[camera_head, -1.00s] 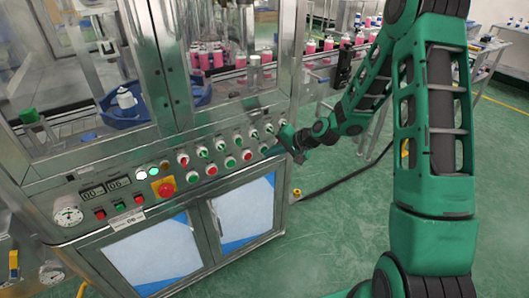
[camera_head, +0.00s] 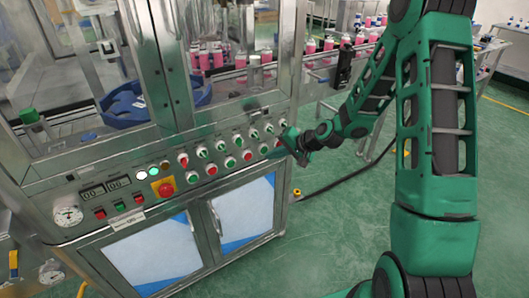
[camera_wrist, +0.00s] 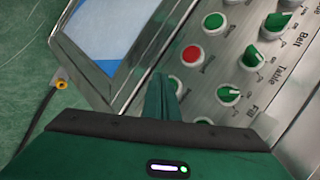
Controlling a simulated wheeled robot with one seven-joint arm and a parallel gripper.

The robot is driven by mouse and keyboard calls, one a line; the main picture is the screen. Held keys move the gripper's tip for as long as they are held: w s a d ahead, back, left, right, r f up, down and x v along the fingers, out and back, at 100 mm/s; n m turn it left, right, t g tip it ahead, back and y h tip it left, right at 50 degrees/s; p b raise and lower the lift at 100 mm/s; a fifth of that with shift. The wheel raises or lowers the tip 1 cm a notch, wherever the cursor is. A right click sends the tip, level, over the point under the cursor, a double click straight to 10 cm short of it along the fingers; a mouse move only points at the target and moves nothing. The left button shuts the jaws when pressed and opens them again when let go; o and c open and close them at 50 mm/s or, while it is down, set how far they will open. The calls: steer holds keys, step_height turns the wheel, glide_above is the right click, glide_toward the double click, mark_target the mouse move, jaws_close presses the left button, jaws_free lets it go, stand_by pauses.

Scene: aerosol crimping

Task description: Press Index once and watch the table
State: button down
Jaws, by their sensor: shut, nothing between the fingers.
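My gripper (camera_head: 291,138) is shut and empty at the right end of the machine's control panel (camera_head: 150,208). In the wrist view its closed fingers (camera_wrist: 163,90) point at the panel, with a red button (camera_wrist: 192,55) just beyond them and a green button (camera_wrist: 214,22) farther off. I cannot tell contact, and no Index label is readable. Green selector knobs (camera_wrist: 250,58) stand to the right, with labels such as Belt, Table and Fill. The blue round table (camera_head: 122,108) is behind the machine's clear guard, partly hidden by a metal post.
Pink bottles (camera_head: 310,47) line a conveyor behind. Green floor (camera_head: 335,215) is open in front, with a black cable (camera_head: 345,180) crossing it.

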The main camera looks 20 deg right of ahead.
steer(key=shift+s+d, duration=0.25)
steer(key=shift+s, duration=0.55)
steer(key=shift+s+d, duration=0.25)
steer(key=shift+s, duration=0.55)
steer(key=shift+s+d, duration=0.25)
steer(key=shift+s, duration=0.55)
steer(key=s+d+r+g+h, duration=0.2)
steer(key=s+d+r, duration=0.3)
steer(key=s, duration=0.7)
steer(key=s+d+r+g+h, duration=0.2)
steer(key=s+d+r, duration=0.4)
steer(key=s, duration=0.7)
steer(key=s+d+r+n+g+h, duration=0.1)
steer(key=s+d+r, duration=0.4)
steer(key=s, duration=0.7)
steer(key=shift+s+d+r+g+h, duration=0.2)
steer(key=shift+r+g+h, duration=0.4)
steer(key=shift+r+g, duration=0.45)
steer(key=shift+f, duration=0.2)
